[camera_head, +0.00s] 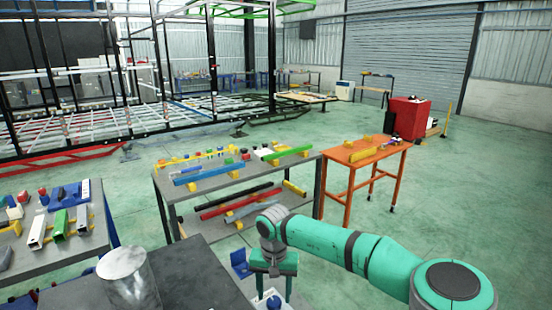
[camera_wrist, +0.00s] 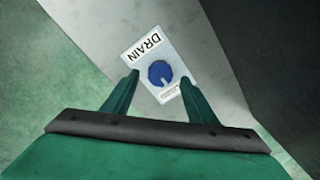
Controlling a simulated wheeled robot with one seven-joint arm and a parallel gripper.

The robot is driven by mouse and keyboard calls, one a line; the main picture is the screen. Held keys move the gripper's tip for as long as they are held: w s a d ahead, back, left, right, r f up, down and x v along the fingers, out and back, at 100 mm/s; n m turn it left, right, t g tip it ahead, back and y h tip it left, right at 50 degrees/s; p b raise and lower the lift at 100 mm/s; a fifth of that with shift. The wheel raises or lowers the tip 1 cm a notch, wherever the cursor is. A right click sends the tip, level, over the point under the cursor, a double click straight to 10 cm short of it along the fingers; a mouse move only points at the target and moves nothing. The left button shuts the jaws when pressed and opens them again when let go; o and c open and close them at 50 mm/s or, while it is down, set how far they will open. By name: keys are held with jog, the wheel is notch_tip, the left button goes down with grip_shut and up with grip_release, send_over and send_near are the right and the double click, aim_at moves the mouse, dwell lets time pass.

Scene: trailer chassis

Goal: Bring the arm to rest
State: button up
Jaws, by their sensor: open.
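My green arm reaches in from the lower right in the head view, and my gripper (camera_head: 272,285) points down at its end. In the wrist view my gripper (camera_wrist: 160,82) is open, with its two green fingers apart and nothing held between them. Beyond the fingertips lies a white plate (camera_wrist: 150,43) marked "DRAIN" with a round blue knob (camera_wrist: 160,74) on it. The blue knob (camera_head: 273,303) also shows in the head view just below my gripper, partly cut off by the frame edge. I cannot tell the exact gap between fingers and knob.
A dark table (camera_head: 195,285) with a metal cylinder (camera_head: 128,275) stands left of my gripper. A grey bench (camera_head: 240,183) with coloured bars is behind it. An orange table (camera_head: 345,155) stands further right. Green floor (camera_head: 480,190) is open at the right.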

jog(key=shift+f, duration=1.35)
jog(key=shift+r, duration=0.1)
